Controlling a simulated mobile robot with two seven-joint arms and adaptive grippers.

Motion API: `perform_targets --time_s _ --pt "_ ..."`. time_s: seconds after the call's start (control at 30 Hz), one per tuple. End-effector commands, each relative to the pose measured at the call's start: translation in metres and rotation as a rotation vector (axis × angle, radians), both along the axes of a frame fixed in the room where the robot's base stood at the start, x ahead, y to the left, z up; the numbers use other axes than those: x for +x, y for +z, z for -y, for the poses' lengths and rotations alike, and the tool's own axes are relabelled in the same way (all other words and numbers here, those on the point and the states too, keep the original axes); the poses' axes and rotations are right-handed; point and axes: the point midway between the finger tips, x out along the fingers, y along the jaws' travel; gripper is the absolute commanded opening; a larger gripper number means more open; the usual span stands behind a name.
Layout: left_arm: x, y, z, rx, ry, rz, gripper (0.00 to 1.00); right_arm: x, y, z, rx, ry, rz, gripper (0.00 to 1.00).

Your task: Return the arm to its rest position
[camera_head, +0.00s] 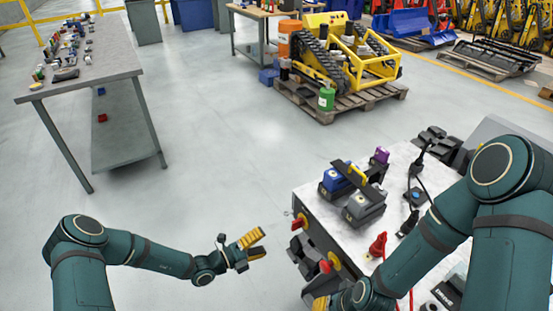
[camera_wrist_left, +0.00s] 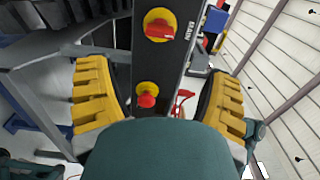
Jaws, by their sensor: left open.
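My left gripper (camera_head: 254,243) hangs over the bare floor, left of the white-topped workbench (camera_head: 335,215) in the head view. Its yellow fingers stand apart with nothing between them. In the left wrist view, the open left fingers (camera_wrist_left: 158,95) frame a dark panel with an upper red switch (camera_wrist_left: 159,27) and a lower red knob (camera_wrist_left: 147,97). My right arm reaches over the right part of the workbench. The yellow tip of my right gripper (camera_head: 321,302) shows at the bottom edge, mostly hidden by the arm, so its opening cannot be seen.
On the workbench are a blue-and-grey module (camera_head: 337,177), a grey module (camera_head: 362,207), a purple item (camera_head: 381,155) and a red clamp (camera_head: 378,245). A grey table (camera_head: 115,66) stands at the left. A yellow tracked machine (camera_head: 345,55) sits on a pallet behind. The middle floor is clear.

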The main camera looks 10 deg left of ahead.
Motion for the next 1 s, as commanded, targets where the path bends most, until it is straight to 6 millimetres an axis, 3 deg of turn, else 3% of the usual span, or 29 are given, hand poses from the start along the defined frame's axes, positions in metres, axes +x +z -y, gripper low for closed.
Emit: perform_targets --time_s 0.17,0.27,0.37,0.5,0.6,0.73,0.9,0.93,1.0 --pt "-0.011 -0.001 0.011 0.060 -0.063 0.032 0.80 0.000 0.000 0.000 0.000 0.000 0.000 0.40" --pt "-0.041 -0.005 0.036 0.215 -0.230 0.130 0.80 0.000 0.000 0.000 0.000 0.000 0.000 0.40" --pt "-0.093 -0.016 0.059 0.464 -0.514 0.338 0.80 0.000 0.000 0.000 0.000 0.000 0.000 0.40" --pt "-0.160 -0.034 0.058 0.791 -0.947 0.754 0.80 0.000 0.000 0.000 0.000 0.000 0.000 0.40" --pt "-0.189 -0.042 0.040 0.970 -1.236 1.107 0.80 0.000 0.000 0.000 0.000 0.000 0.000 0.40" --pt "-0.202 -0.041 0.015 1.127 -1.563 1.624 0.80 0.000 0.000 0.000 0.000 0.000 0.000 0.40" --pt "-0.196 -0.023 0.002 1.200 -1.826 2.237 0.80 0.000 0.000 0.000 0.000 0.000 0.000 0.40" --pt "-0.194 -0.019 0.001 -1.157 1.780 -2.231 0.80 0.000 0.000 0.000 0.000 0.000 0.000 0.40" --pt "-0.191 -0.012 0.001 -1.061 1.664 -2.181 0.80 0.000 0.000 0.000 0.000 0.000 0.000 0.40"
